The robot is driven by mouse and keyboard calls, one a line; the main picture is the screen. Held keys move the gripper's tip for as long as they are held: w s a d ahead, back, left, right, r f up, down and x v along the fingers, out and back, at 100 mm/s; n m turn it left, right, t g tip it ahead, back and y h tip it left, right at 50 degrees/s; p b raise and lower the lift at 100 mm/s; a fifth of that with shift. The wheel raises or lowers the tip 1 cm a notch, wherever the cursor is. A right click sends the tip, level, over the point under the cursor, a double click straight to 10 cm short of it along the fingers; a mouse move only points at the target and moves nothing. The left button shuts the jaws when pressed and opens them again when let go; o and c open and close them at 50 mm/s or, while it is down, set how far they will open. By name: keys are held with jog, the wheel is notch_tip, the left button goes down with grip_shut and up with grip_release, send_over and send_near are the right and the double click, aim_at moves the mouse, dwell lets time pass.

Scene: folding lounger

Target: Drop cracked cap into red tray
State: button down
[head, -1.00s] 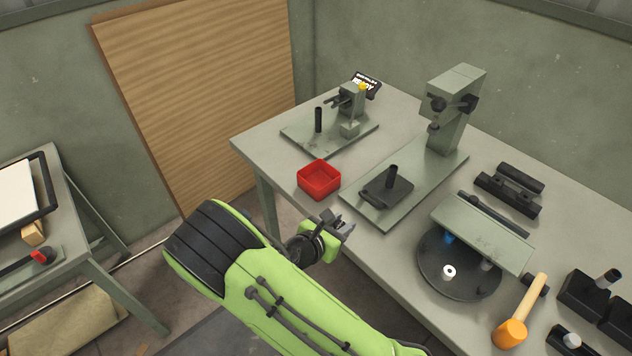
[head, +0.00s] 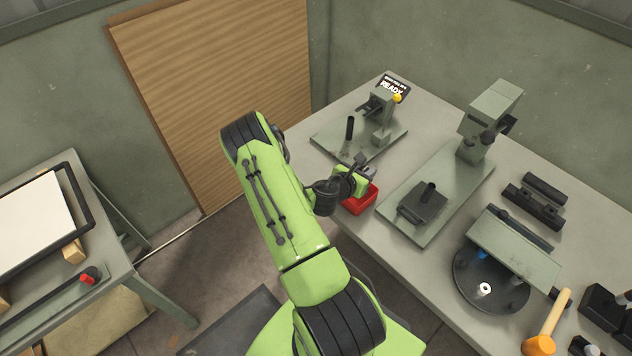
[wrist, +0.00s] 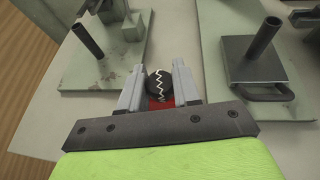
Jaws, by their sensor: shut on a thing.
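The cracked cap (wrist: 159,87) is a dark round piece with a white zigzag line across it. In the wrist view it sits between the two fingers of my gripper (wrist: 159,84), which is shut on it. The red tray (head: 359,200) stands on the bench's left edge in the head view. My gripper (head: 362,168) is above the tray there and hides part of it. In the wrist view, a strip of the red tray (wrist: 158,103) shows below the cap, between the fingers. The cap itself cannot be made out in the head view.
A small press on a green plate (head: 335,138) stands behind the tray, with a "READY" sign (head: 393,88) beyond. A larger press plate (head: 410,228) is to the right.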

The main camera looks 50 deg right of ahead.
jog(key=f+b, duration=0.6)
jog(key=shift+s+f, duration=0.2)
jog(key=shift+r, duration=0.15)
jog(key=c, duration=0.7)
grip_release()
